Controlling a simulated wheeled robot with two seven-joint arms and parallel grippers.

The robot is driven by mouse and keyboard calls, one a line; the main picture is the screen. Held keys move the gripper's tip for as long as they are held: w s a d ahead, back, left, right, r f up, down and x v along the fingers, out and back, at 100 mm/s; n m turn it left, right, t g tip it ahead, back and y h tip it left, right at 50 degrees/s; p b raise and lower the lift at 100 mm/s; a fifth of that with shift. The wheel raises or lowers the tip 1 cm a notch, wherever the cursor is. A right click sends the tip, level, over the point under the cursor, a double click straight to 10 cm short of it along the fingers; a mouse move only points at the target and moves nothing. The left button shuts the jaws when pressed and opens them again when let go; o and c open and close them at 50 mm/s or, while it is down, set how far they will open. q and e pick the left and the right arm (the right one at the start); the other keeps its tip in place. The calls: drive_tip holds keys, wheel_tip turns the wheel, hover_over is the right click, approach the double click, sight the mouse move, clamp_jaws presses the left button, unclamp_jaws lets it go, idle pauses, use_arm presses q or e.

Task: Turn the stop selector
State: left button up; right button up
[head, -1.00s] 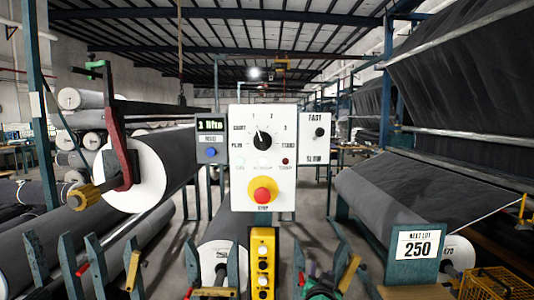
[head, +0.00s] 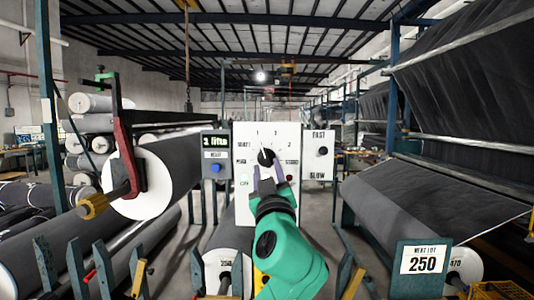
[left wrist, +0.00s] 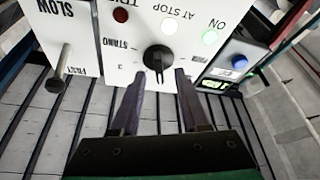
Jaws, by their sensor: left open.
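The stop selector is a black round knob (head: 266,157) on a white control panel (head: 290,133) in the middle of the head view. In the left wrist view the knob (left wrist: 158,60) appears upside down with the panel lettering around it. My left gripper (head: 268,180) is in front of the panel with its two purple-grey fingers just below the knob in the picture. The arm hides the panel's lower part. My right gripper is not in view.
A display box with a blue button (head: 215,168) stands left of the panel, and a FAST/SLOW box with a small knob (head: 323,151) stands right. A large fabric roll (head: 150,180) is at the left. A sign reading 250 (head: 422,259) stands at the lower right.

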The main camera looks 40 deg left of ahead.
sight(266, 158)
use_arm(q)
drive_tip(key=shift+x, duration=0.85)
drive_tip(key=shift+w+a, duration=0.2)
drive_tip(key=shift+w, duration=0.1)
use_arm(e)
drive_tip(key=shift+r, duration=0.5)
use_arm(q)
clamp_jaws()
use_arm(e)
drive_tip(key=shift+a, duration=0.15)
